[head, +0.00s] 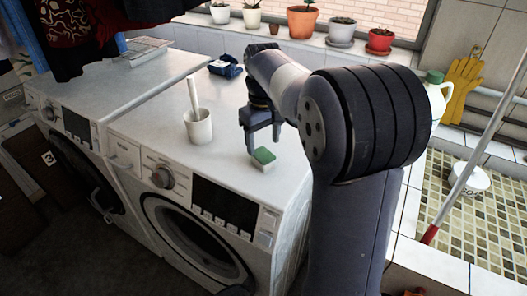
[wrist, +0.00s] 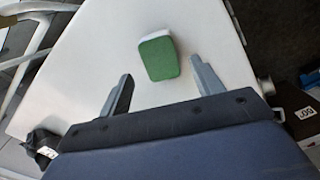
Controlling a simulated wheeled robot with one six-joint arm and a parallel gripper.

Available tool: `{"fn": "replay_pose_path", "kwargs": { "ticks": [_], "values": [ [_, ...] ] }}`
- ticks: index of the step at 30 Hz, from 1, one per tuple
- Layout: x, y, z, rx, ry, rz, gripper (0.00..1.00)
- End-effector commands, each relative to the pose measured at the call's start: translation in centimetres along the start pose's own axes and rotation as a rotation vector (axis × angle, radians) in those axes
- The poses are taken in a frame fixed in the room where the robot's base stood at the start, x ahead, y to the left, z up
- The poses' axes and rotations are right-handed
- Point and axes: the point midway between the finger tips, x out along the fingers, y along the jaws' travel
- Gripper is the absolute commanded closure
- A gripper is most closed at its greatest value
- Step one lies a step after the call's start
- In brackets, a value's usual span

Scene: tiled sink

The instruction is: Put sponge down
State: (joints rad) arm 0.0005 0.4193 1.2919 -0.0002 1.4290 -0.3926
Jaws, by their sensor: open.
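The sponge (head: 263,157), green on top with a white layer below, lies flat on the white top of the right washing machine (head: 237,116), near its front right corner. My gripper (head: 262,143) is above and just behind it in the head view, fingers pointing down. In the wrist view the sponge (wrist: 158,56) lies beyond the fingertips, between their lines. The fingers of my gripper (wrist: 162,72) are spread apart with nothing between them. The sponge is apart from both fingers.
A white mug (head: 198,127) with a stick-like handle in it stands left of the sponge. A dark blue item (head: 225,65) lies at the back of the machine top. Potted plants (head: 303,22) line the sill. A tiled basin (head: 485,205) is at right.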

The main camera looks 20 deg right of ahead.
Motion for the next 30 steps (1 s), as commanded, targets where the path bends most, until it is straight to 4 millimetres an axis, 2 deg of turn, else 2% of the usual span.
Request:
{"fn": "replay_pose_path", "kwargs": {
  "ticks": [1,6,12,24,30],
  "values": [
    [-1.3,0.0,-0.1,0.000,0.004,0.002,0.37],
    [-4.5,0.0,-0.1,0.000,0.003,0.001,0.37],
    [-6.3,0.0,0.0,-0.001,0.000,0.000,0.37],
    [-6.5,0.0,0.0,-0.001,-0.001,-0.001,0.37],
    [-4.7,0.0,0.0,0.000,-0.004,-0.002,0.37]
  ]
}}
